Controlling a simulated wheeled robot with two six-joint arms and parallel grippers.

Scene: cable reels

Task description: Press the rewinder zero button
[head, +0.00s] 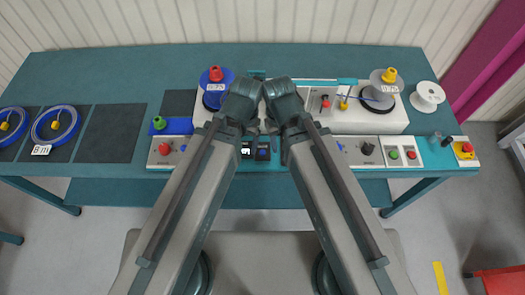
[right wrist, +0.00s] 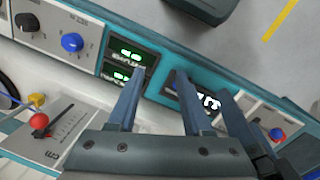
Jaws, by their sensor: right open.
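A small blue button (head: 262,153) sits in a dark module on the front strip of the bench, in the head view between my two arms. In the right wrist view a blue button (right wrist: 173,86) shows beside a display with white digits (right wrist: 209,101), partly behind a finger. I cannot read a label naming it as the rewinder zero. My right gripper (right wrist: 157,84) is open and empty, its fingertips over the panel by the green displays (right wrist: 127,66) and this button. Blue-grey finger parts at the right of that view seem to be my left gripper (right wrist: 232,112); its opening is unclear.
A blue knob (right wrist: 72,42) and a red-tipped slider (right wrist: 39,121) lie left in the wrist view. Reels with a red top (head: 215,75) and yellow top (head: 389,76) stand behind the panel. Blue cable coils (head: 55,125) lie on the left. My arms hide much of the middle.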

